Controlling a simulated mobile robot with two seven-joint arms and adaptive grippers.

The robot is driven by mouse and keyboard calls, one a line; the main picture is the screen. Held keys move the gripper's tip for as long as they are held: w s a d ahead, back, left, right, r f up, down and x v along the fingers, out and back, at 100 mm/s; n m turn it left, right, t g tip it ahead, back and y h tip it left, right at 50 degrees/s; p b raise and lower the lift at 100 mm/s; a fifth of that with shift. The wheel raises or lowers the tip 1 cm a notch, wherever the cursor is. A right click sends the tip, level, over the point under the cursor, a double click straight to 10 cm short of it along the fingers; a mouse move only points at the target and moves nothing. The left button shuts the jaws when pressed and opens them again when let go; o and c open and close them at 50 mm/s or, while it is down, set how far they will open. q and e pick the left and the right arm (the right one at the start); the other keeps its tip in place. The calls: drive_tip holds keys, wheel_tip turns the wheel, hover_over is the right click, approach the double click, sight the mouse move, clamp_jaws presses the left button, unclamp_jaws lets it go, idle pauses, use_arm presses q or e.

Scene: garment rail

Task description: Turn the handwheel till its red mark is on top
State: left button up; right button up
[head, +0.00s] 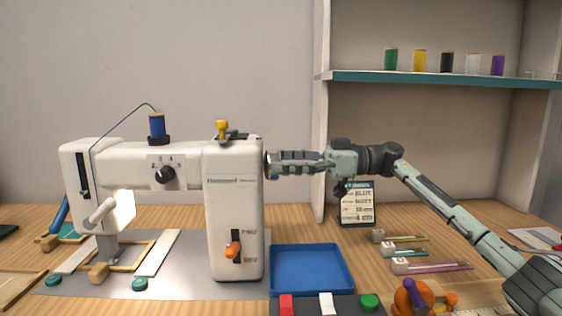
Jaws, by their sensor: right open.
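The white sewing machine (233,205) stands on the wooden table left of centre. Its handwheel (267,164) shows only as a thin dark edge at the upper right side of the machine, seen edge-on. Its red mark cannot be seen. My right gripper (278,164) reaches in level from the right, with its fingertips right at the handwheel. The gripper is open; whether the fingers touch the wheel cannot be told. My left gripper is out of view.
A blue tray (310,270) lies below my right gripper. A small dark sign (357,204) stands behind it, with several pencil-like sticks (432,267) to the right. A shelf (450,80) with thread spools is above. A button panel (327,305) is at the front.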

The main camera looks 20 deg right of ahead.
drive_tip(key=c, duration=1.2)
drive_tip(key=shift+o, duration=0.2)
drive_tip(key=shift+n, duration=0.3)
